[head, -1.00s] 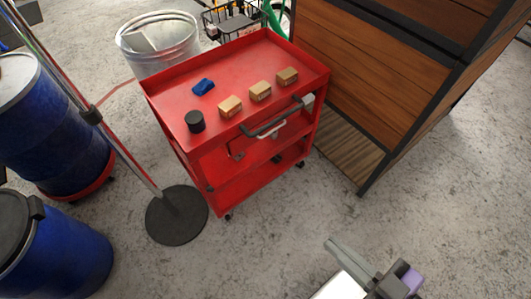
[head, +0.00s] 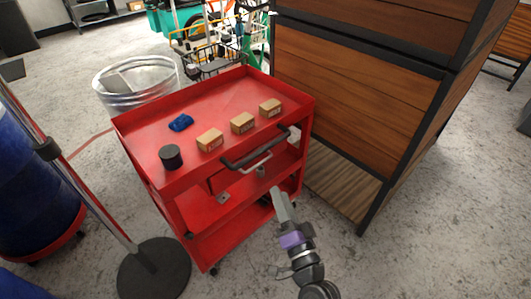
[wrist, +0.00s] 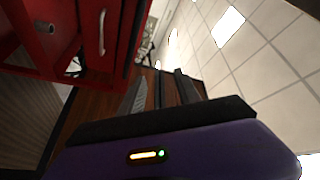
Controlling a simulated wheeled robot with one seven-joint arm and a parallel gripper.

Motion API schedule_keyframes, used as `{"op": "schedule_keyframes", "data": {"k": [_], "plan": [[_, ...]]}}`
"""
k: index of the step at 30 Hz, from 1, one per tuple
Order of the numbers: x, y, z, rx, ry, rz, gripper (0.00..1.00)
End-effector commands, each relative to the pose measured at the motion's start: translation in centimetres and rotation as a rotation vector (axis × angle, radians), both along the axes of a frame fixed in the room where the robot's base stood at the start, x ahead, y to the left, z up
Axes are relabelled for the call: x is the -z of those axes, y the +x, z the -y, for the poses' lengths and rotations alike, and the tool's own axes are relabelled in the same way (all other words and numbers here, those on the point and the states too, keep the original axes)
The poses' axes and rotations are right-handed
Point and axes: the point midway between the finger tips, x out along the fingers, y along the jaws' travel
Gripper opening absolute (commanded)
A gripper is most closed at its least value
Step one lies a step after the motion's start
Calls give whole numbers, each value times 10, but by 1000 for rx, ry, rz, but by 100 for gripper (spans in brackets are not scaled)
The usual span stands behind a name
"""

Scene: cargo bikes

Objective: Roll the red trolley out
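The red trolley (head: 215,100) stands upright in the head view, with a tray top, lower shelves and castors. A dark push handle (head: 255,149) runs along its near edge, with a pale drawer-type handle (head: 256,164) just below. My gripper (head: 279,194) is in front of the trolley's near side, below and apart from the handle. In the wrist view my gripper (wrist: 159,76) shows two separated fingers with nothing between them, so it is open. The trolley's red side (wrist: 62,25) fills the upper left there, rolled sideways, with a pale handle (wrist: 102,32) visible.
A black cylinder (head: 171,157), a blue item (head: 180,122) and small boxes (head: 243,123) sit on the tray. A wooden cabinet (head: 345,90) stands close on the right. A stand with a round base (head: 154,270) and a blue barrel (head: 35,190) are left; a metal bin (head: 135,85) is behind.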

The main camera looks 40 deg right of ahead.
Motion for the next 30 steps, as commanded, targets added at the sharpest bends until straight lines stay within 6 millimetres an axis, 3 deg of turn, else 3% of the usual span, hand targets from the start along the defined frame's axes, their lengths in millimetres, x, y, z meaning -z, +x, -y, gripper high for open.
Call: {"op": "schedule_keyframes", "data": {"k": [1,6,12,16,23,30], "plan": [[14,22,11,27,56,46,40],[36,84,47,115,266,181,40],[49,142,80,199,480,309,40],[52,161,91,228,557,350,40],[50,175,101,242,591,370,40],[46,199,126,243,589,371,40]]}}
